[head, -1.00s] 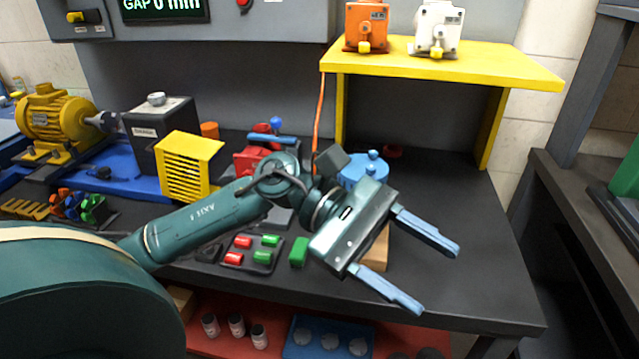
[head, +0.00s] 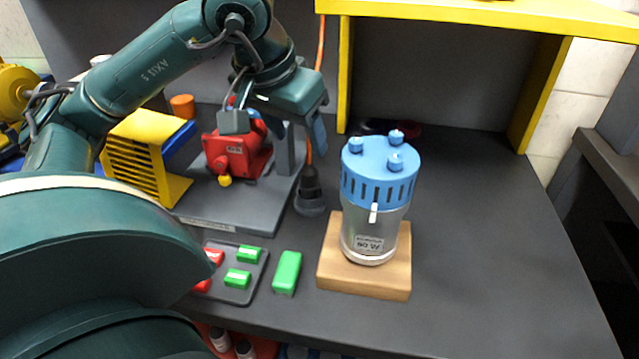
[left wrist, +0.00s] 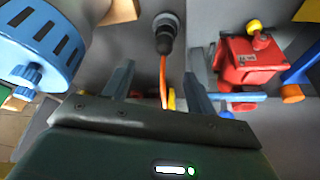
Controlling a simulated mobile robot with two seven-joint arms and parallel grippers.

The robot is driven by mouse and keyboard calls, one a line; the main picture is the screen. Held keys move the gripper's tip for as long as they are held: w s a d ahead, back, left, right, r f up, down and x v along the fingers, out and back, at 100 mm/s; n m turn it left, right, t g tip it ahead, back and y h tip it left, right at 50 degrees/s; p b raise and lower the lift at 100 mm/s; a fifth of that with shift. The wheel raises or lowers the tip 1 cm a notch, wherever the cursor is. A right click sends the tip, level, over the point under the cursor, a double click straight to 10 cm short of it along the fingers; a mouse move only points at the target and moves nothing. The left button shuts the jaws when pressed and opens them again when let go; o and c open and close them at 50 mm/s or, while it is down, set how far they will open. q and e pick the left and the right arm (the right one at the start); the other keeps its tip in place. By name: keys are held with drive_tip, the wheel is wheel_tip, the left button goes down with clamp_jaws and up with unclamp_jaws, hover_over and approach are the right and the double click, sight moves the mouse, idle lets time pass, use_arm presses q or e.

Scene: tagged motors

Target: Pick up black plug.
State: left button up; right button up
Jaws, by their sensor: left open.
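The black plug (head: 310,182) stands on the dark bench beside the grey plate, with an orange cord (head: 320,95) rising from it. A round grey piece shows at its lower end. In the left wrist view the black plug (left wrist: 165,38) lies ahead of the fingertips, roughly between their lines, with a gap. My left gripper (head: 312,135) is above and close to the plug in the head view, one blue finger clearly visible. In the left wrist view both fingers of the left gripper (left wrist: 160,75) are apart with nothing held. My right gripper is not in view.
A blue-topped silver motor (head: 378,200) stands on a wooden block (head: 340,278) right of the plug. A red motor (head: 230,152) sits on the grey plate (head: 250,215) to the left. A yellow shelf (head: 480,12) overhangs behind. The bench at right is clear.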

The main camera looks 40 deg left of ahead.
sight(308, 164)
use_arm(q)
drive_tip(key=b+x, duration=0.1)
drive_tip(key=x, duration=0.5)
drive_tip(key=shift+s+f, duration=0.1)
drive_tip(key=shift+f, duration=0.15)
drive_tip(key=shift+w+a+x, duration=0.15)
drive_tip(key=shift+a+x, duration=0.05)
drive_tip(key=shift+x, duration=1.15)
drive_tip(key=shift+w+a+x, duration=0.1)
drive_tip(key=shift+a+x, duration=0.05)
drive_tip(key=shift+x, duration=1.2)
drive_tip(key=shift+r, duration=0.15)
drive_tip(key=shift+c, duration=0.3)
drive_tip(key=c, duration=1)
